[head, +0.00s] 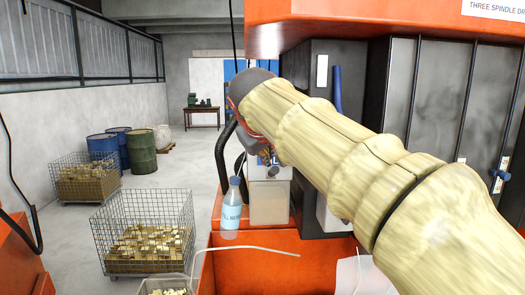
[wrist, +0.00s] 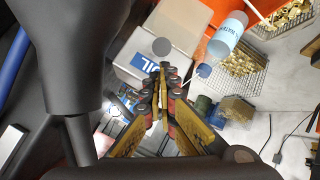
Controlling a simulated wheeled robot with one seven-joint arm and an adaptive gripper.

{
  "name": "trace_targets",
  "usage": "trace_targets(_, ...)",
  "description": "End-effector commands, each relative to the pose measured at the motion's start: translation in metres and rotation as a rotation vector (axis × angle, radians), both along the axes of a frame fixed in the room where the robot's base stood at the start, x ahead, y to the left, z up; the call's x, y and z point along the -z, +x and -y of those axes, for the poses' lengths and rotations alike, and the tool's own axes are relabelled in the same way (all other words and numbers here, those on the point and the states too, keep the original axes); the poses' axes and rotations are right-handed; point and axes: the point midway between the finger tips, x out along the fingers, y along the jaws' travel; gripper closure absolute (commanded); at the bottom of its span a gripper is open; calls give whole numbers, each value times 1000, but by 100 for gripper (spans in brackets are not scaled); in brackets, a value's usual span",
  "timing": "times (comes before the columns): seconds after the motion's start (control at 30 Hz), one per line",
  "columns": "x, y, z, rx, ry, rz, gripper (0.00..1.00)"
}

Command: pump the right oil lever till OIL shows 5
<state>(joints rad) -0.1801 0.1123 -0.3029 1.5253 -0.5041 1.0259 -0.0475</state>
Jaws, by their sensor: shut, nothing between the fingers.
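My gripper (wrist: 162,72) is shut and empty, its fingertips together in front of a pale box with a blue OIL label (wrist: 142,66) in the wrist view. A round dark grey disc (wrist: 161,46) shows on the box just beyond the fingertips. I cannot tell whether it is the lever's knob or whether the fingers touch it. In the head view the pale box (head: 269,203) stands on the orange machine bed, partly behind my arm. No readable OIL number and no clear lever shows.
A water bottle (head: 231,212) stands left of the box, close to my arm; it also shows in the wrist view (wrist: 227,35). A wire basket of brass parts (head: 145,230) and drums (head: 141,150) stand on the floor at left. A thin pale tube (head: 245,248) crosses the orange bed.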

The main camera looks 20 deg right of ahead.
Motion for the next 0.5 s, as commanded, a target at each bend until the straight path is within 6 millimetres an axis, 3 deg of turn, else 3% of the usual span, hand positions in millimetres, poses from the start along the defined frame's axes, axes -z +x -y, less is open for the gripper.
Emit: trace_targets(0.5, 3, -2, -1, 0, -3, 18, 100)
